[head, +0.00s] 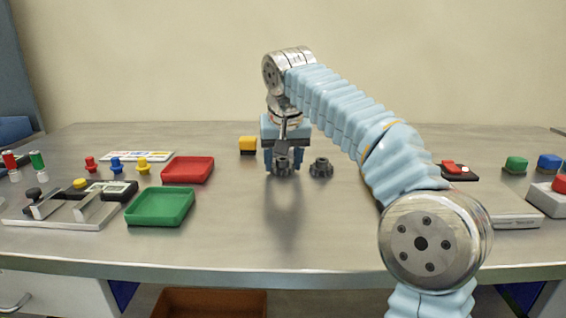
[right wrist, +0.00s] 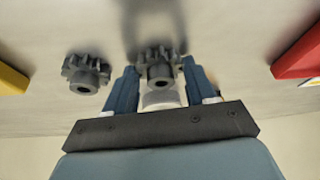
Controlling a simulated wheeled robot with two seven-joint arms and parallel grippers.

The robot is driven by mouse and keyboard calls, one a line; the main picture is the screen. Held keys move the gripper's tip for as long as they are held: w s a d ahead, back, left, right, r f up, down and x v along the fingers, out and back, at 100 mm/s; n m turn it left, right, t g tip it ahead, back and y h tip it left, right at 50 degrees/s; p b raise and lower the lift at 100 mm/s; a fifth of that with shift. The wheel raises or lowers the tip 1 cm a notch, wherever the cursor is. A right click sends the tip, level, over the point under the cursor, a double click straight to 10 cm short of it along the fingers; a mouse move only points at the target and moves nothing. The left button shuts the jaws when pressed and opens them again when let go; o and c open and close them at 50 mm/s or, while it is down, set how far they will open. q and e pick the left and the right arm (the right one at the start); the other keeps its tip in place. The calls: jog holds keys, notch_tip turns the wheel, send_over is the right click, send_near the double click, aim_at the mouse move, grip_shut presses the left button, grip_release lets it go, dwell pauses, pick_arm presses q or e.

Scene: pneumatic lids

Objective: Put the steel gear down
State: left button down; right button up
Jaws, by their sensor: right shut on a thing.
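My right gripper (head: 283,165) points down over the middle of the table, its blue fingers shut on a dark grey steel gear (head: 282,164). In the right wrist view the held gear (right wrist: 159,68) sits between the two fingertips (right wrist: 154,85). Whether it touches the table is hard to tell. A second, similar dark gear (head: 321,168) stands on the table just right of the gripper; it also shows in the right wrist view (right wrist: 86,74), outside the fingers. My left gripper is not in view.
A yellow block (head: 248,145) stands just left of the gripper. A red tray (head: 188,170) and a green tray (head: 160,206) lie further left, with coloured pegs (head: 116,165) beyond. A dark device with a red top (head: 456,170) lies right. The front middle of the table is clear.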

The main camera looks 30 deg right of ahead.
jog(key=shift+r, duration=0.1)
jog(key=shift+f, duration=0.2)
jog(key=o, duration=1.2)
jog(key=shift+o, duration=0.2)
jog(key=shift+r, duration=0.5)
jog(key=p+v, duration=0.2)
jog(key=v, duration=0.9)
jog(key=shift+s, duration=0.25)
jog(key=shift+r, duration=0.15)
